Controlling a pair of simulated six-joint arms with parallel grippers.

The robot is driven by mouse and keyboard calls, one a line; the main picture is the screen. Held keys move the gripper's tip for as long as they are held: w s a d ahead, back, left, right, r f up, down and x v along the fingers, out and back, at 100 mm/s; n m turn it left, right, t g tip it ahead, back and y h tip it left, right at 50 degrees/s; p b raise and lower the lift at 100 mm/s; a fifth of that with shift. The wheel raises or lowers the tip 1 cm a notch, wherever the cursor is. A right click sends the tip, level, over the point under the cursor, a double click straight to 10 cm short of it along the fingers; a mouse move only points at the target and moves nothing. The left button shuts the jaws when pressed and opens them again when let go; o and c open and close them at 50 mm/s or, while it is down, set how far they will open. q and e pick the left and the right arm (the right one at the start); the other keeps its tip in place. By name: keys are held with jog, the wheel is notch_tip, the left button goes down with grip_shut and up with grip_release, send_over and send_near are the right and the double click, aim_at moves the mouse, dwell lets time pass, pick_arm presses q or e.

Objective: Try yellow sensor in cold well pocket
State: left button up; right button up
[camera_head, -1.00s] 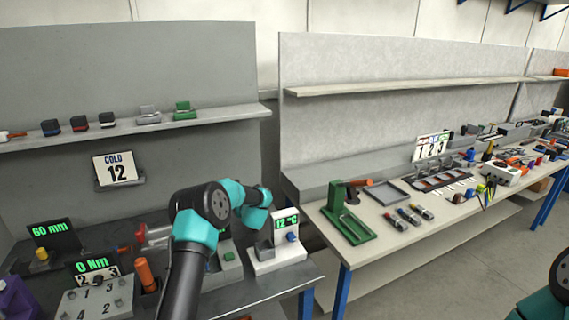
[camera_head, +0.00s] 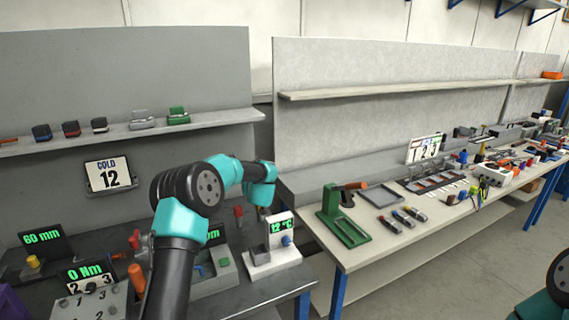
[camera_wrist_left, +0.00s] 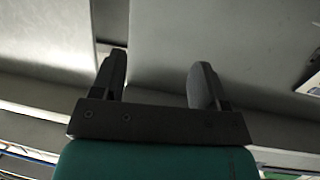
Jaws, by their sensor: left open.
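The cold well appears to be the white unit (camera_head: 272,262) with a green "12 °C" display, near the right edge of the dark left bench. My left gripper (camera_head: 263,213) hangs just above and beside that unit, partly hidden against its display. In the left wrist view my left gripper (camera_wrist_left: 157,80) is open, with nothing between its fingers. I cannot pick out a yellow sensor for certain. A pocket opening in the white unit is too small to make out. My right gripper is out of view.
A "COLD 12" card (camera_head: 109,175) stands on the left back panel. A grey block with a green display (camera_head: 214,233) stands left of the white unit.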

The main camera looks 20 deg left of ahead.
pick_arm(q)
jog(key=d+r+m+t+h, duration=0.2)
jog(key=d+r+m+h, duration=0.1)
jog(key=d+r, duration=0.8)
jog(key=shift+s+d+r+m+h, duration=0.3)
jog(key=shift+d+h, duration=0.2)
jog(key=shift+d, duration=0.7)
